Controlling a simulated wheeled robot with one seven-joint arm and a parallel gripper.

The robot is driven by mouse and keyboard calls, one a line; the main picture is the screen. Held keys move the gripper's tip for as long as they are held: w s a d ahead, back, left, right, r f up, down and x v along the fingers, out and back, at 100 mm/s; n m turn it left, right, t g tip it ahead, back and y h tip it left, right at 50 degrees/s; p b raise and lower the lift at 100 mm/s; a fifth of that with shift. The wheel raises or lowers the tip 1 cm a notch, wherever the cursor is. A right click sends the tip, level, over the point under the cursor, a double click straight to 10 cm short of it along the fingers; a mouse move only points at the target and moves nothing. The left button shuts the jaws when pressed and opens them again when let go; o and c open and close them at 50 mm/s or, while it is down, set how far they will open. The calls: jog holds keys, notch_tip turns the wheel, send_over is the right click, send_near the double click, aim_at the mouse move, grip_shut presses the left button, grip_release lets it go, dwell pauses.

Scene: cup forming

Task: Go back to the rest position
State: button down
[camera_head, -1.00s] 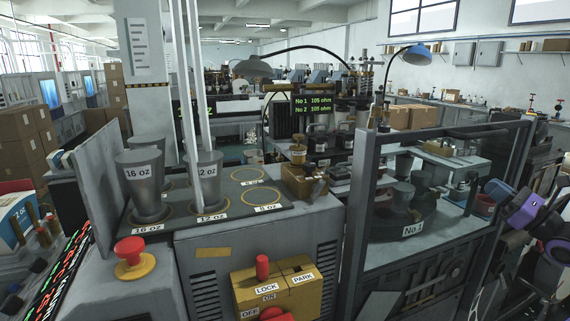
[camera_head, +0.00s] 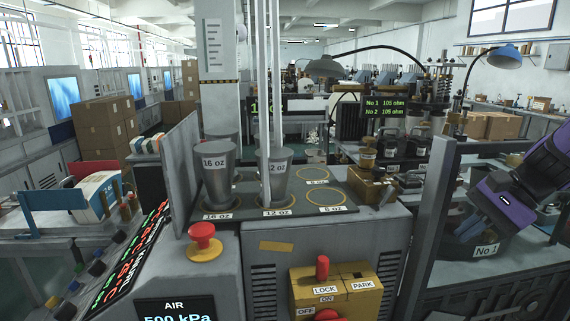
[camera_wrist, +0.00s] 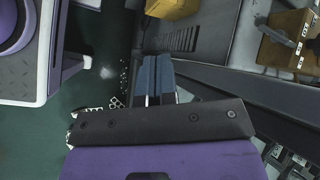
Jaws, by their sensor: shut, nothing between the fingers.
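My gripper (camera_head: 464,231) is at the right of the head view, at the end of my purple and black arm, and overlaps the caged station labelled No 1 (camera_head: 486,251) in the picture. In the wrist view its two blue fingers (camera_wrist: 157,62) lie side by side, closed, with nothing between them. Below them are a dark green floor (camera_wrist: 105,75) and the grey side of a machine (camera_wrist: 190,50). The fingers appear clear of both. Which depth the gripper has relative to the cage post cannot be told.
The grey machine holds a 16 oz cup (camera_head: 219,185) and a 12 oz cup (camera_head: 277,180). A red stop button (camera_head: 202,232) and a yellow lock box (camera_head: 335,290) are at its front. A grey cage post (camera_head: 432,215) stands right. Boxes (camera_head: 103,125) stack at left.

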jog(key=s+a+r+n+t+h, duration=0.3)
jog(key=s+r+n+h, duration=0.4)
jog(key=s+n, duration=0.4)
jog(key=shift+s+a+r+n+t+h, duration=0.25)
jog(key=shift+a+r+t+h, duration=0.2)
jog(key=shift+r, duration=0.45)
